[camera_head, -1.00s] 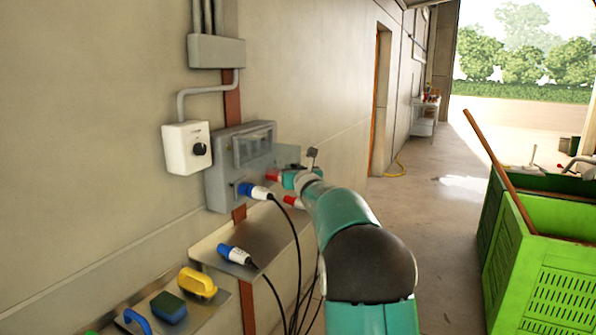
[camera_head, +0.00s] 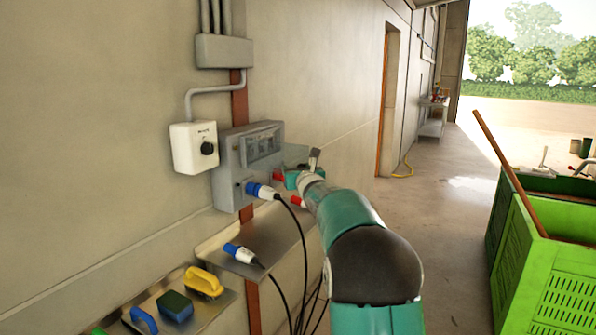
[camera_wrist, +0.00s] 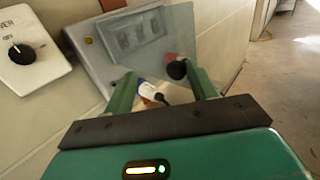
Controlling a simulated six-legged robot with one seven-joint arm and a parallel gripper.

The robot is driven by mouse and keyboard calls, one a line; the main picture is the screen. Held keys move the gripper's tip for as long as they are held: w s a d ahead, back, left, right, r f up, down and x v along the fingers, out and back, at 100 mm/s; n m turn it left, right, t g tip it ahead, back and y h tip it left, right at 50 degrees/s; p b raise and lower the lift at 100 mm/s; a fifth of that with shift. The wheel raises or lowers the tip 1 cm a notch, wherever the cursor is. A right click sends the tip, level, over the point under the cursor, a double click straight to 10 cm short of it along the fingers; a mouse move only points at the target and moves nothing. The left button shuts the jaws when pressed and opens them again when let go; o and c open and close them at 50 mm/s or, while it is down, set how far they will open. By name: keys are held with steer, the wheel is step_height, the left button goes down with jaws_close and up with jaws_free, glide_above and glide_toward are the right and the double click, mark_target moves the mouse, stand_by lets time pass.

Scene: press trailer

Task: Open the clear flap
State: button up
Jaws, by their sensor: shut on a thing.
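The clear flap (camera_wrist: 183,42) is a see-through panel on the grey wall box (camera_head: 230,168). In the head view the flap (camera_head: 295,154) stands out from the box's right side, so it is at least partly swung open. My gripper (camera_head: 292,178) is at its lower edge, just right of the box. In the wrist view my green fingers (camera_wrist: 160,84) stand on either side of a dark round knob (camera_wrist: 176,69) at the flap's edge. They are shut on the flap there, though the exact contact is hard to see.
A white switch box (camera_head: 193,148) is on the wall to the left. A metal shelf (camera_head: 270,230) juts out beneath. Green crates (camera_head: 545,265) stand at right, with clear floor between.

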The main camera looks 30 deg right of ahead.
steer(key=shift+w+a+r, duration=0.15)
steer(key=shift+a, duration=0.55)
steer(key=d+v, duration=0.1)
steer(key=v, duration=1.2)
steer(key=shift+s, duration=0.55)
steer(key=shift+d, duration=0.1)
